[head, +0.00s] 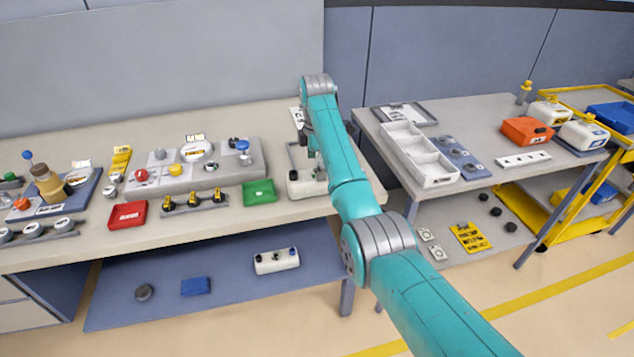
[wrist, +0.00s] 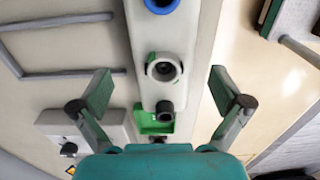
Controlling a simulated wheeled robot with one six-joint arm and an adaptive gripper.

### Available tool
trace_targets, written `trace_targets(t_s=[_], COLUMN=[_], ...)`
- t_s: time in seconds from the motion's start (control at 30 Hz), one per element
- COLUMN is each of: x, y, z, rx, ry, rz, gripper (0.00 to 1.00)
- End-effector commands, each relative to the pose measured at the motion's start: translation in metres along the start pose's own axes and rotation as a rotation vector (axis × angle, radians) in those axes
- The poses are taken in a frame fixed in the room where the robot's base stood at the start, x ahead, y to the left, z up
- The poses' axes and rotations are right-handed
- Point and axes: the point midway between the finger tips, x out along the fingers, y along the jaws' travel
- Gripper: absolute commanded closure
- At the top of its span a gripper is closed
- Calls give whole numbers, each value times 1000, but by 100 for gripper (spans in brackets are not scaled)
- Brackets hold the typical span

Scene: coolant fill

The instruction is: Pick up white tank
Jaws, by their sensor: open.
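A white tank-like body (wrist: 143,60) runs lengthwise between my gripper's fingers in the wrist view. It has a blue ring at the top edge, a black port in the middle and a small black knob lower down. In the head view a white body (head: 303,188), seemingly the same one, stands at the right end of the left bench, partly hidden by my arm. My gripper (wrist: 160,95) is open, with one finger on each side of the white body and gaps visible. In the head view my gripper (head: 312,160) is low over that bench end, mostly hidden.
A green tray (head: 259,193) lies left of the gripper, with a red tray (head: 128,215) further left. A white divided tray (head: 418,155) is on the right table. Two other white containers (head: 549,112) (head: 584,134) and an orange one (head: 527,131) stand at its far right.

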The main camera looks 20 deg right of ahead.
Motion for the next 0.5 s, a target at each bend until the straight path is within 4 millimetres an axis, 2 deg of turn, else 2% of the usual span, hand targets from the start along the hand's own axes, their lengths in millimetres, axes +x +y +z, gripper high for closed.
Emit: trace_targets(t_s=[0.23,0.5], x=[35,40], y=[-4,-4], z=[1,1], rx=[0,0], ry=[0,0], rz=[-3,0], gripper=[0,0])
